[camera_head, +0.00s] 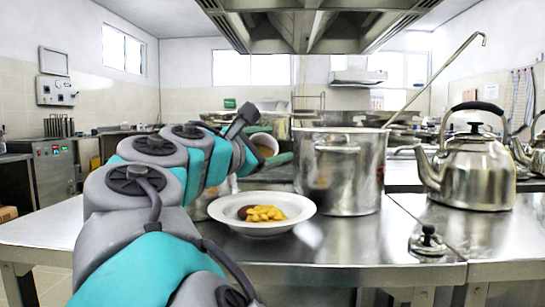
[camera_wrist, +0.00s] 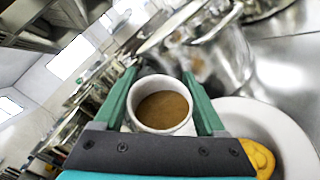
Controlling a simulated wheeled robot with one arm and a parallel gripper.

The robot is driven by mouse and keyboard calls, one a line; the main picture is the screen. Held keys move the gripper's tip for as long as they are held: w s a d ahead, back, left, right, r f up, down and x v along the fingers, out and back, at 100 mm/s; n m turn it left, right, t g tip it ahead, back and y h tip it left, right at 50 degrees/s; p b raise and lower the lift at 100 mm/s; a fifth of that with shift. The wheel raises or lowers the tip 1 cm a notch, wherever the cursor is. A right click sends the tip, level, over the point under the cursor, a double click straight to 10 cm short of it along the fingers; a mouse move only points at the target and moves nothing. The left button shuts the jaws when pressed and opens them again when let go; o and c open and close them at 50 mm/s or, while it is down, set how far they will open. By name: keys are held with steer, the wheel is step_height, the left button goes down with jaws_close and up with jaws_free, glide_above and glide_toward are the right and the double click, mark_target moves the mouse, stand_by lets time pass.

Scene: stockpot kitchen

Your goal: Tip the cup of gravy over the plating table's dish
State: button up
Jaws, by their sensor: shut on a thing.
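My gripper (camera_wrist: 160,78) is shut on a white cup (camera_wrist: 137,101) in the wrist view, with one green finger on each side. Brown gravy (camera_wrist: 163,109) shows inside the cup, below its rim. In the head view the cup (camera_head: 265,143) is raised above the far side of the dish (camera_head: 262,229), partly hidden by my gripper. The cup looks tilted there, with its mouth facing my camera. The dish is a wide white plate on the steel plating table (camera_head: 350,243). It holds yellow pieces (camera_head: 265,213) and a brown portion. The plate also shows in the wrist view (camera_wrist: 291,135).
A large steel stockpot (camera_head: 340,175) with a ladle (camera_head: 437,77) stands close behind and right of the dish. A steel kettle (camera_head: 478,175) is farther right. A small lidded steel item (camera_head: 428,241) lies at front right. Table space before the dish is clear.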

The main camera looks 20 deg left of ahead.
steer(key=shift+s+d+f+m+t+h+b, duration=0.1)
steer(key=shift+f+m+t+h+b, duration=0.25)
steer(key=shift+b, duration=1.2)
steer(key=shift+s+m+t+y+b, duration=0.1)
steer(key=shift+m+t+b, duration=0.3)
steer(key=shift+b, duration=1.1)
steer(key=shift+m+b, duration=0.55)
steer(key=shift+b, duration=0.45)
steer(key=shift+d+h+b, duration=0.1)
steer(key=shift+h+b, duration=0.25)
steer(key=shift+b, duration=0.3)
